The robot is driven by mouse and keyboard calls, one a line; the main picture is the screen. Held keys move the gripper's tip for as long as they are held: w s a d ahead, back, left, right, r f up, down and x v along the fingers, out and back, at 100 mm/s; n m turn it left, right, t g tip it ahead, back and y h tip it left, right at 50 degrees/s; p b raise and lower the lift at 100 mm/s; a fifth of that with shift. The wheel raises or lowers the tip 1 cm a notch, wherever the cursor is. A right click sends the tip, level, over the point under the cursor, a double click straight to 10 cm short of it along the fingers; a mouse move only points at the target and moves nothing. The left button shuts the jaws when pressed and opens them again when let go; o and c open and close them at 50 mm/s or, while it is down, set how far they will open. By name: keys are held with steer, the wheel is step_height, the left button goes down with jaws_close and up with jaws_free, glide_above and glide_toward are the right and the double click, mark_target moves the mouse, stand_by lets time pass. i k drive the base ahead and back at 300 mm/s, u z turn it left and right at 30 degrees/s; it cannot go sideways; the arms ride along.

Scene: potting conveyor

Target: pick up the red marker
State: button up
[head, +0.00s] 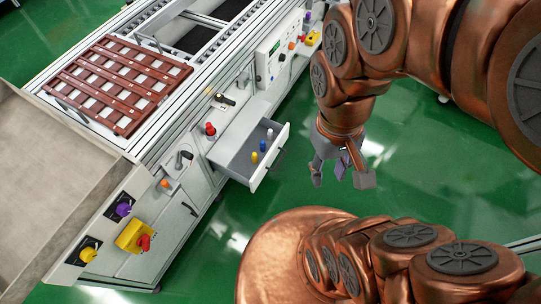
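The open drawer (232,168) holds a yellow marker (254,159), a blue marker (263,145) and a white marker (270,133), standing upright. I cannot make out a red marker; part of the drawer's inside is hidden by its walls. My gripper (341,177) hangs over the green floor to the right of the drawer, apart from it, with its grey fingers spread. A small purplish patch shows between the fingers; I cannot tell whether it is part of the gripper. I see nothing held.
A red knob (209,129) sits on the conveyor cabinet left of the drawer. A yellow box with a red button (143,242) is on its lower side. A dark red slatted rack (118,84) lies on top. The green floor (215,235) before the cabinet is clear.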

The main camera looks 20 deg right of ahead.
mark_target(211, 131)
steer(key=u, duration=0.05)
steer(key=k, duration=0.5)
steer(key=u, duration=2.35)
steer(key=i, duration=1.65)
steer(key=z, duration=2.3)
